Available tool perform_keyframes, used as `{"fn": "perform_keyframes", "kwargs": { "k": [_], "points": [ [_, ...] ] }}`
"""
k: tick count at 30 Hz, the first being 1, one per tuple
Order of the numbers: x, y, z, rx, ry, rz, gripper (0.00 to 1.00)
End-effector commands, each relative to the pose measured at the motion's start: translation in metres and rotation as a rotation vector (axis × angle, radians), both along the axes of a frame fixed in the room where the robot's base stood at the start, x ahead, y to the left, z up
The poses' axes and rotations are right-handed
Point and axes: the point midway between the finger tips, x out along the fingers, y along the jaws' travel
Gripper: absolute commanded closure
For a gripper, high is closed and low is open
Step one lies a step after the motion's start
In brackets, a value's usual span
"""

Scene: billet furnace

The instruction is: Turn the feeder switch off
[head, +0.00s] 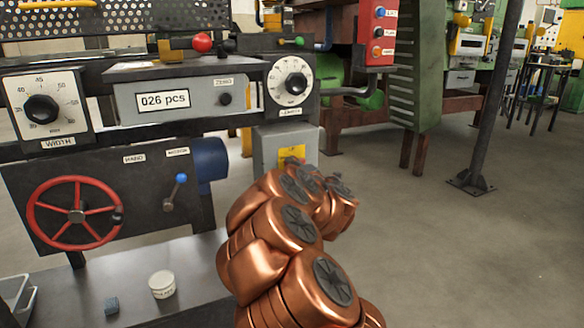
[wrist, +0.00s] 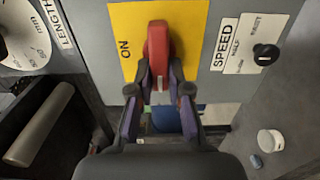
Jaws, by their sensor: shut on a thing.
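The feeder switch has a red handle (wrist: 158,42) on a yellow plate (wrist: 125,22) in the wrist view. The word ON is printed on the plate beside the handle. My gripper (wrist: 160,82) is shut on the lower end of the red handle, one finger on each side. In the head view the yellow plate (head: 292,152) shows on a grey box (head: 272,148), partly behind my copper-coloured arm. The red handle and my gripper are hidden there.
A SPEED knob (wrist: 265,54) sits right of the switch in the wrist view. The head view shows a length dial (head: 290,82) above the box, a red handwheel (head: 76,212), a blue-tipped lever (head: 175,192) and a white tub (head: 162,284).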

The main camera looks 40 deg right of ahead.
Motion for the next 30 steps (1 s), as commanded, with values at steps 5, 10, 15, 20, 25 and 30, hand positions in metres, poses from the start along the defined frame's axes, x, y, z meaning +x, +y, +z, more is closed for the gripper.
{"fn": "perform_keyframes", "kwargs": {
  "k": [5, 10, 15, 20, 25, 30],
  "points": [
    [0.0000, 0.0000, -0.0003, -0.004, 0.003, 0.000, 1.00],
    [0.0000, 0.0000, -0.0002, -0.004, 0.003, 0.000, 1.00],
    [0.0000, 0.0000, -0.0002, -0.003, 0.002, 0.000, 0.68],
    [0.0000, 0.0000, 0.0000, -0.004, 0.001, 0.000, 0.57],
    [0.0000, -0.0001, -0.0001, -0.003, 0.002, 0.000, 0.57],
    [-0.0035, 0.0014, 0.0004, -0.004, 0.001, 0.000, 0.57]
  ]
}}
